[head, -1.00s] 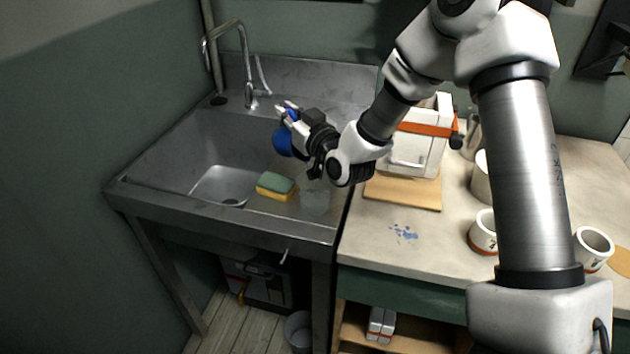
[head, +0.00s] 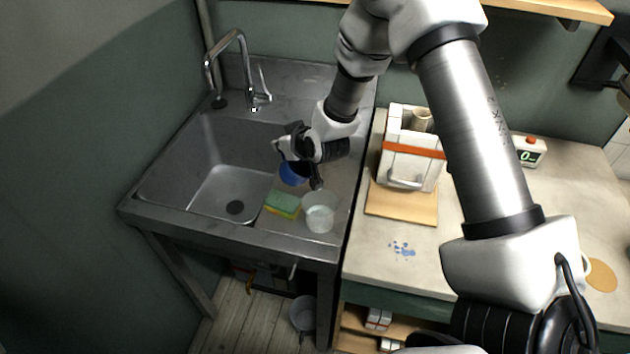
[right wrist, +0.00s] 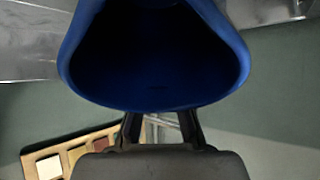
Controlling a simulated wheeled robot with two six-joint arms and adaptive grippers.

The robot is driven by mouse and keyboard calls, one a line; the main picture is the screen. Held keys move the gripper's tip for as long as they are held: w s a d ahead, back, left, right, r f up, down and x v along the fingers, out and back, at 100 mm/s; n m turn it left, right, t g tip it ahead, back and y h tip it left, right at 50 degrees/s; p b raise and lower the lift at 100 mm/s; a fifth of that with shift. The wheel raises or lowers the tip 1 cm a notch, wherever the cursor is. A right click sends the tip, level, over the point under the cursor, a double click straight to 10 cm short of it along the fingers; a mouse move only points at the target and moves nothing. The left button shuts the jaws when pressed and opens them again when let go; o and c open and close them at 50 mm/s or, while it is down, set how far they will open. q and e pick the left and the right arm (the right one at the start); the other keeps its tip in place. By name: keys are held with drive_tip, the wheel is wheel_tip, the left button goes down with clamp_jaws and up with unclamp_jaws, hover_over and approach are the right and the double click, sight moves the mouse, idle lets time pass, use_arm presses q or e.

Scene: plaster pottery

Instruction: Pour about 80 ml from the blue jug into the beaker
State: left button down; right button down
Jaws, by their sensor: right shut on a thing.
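The blue jug (head: 292,174) is held above the right part of the sink unit, behind the sponge and to the upper left of the beaker. My right gripper (head: 286,150) is shut on it and partly covers it. In the right wrist view the jug (right wrist: 155,103) fills the upper middle; its inside is dark and I cannot tell the liquid level. The clear beaker (head: 319,213) stands upright on the sink's right ledge, apart from the jug. It looks pale inside; I cannot tell how much it holds. My left gripper is not in view.
A green and yellow sponge (head: 282,204) lies just left of the beaker. The sink basin (head: 222,190) is empty, with a tap (head: 240,70) behind.

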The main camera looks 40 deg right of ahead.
drive_tip(key=shift+w+f, duration=0.1)
drive_tip(key=shift+w, duration=0.2)
drive_tip(key=shift+s+a, duration=0.1)
drive_tip(key=shift+s, duration=0.05)
drive_tip(key=shift+w+f+g, duration=0.2)
drive_tip(key=shift+g, duration=0.1)
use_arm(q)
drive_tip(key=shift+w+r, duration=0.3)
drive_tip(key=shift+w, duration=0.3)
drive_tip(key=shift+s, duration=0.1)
use_arm(e)
drive_tip(key=shift+s+r, duration=0.1)
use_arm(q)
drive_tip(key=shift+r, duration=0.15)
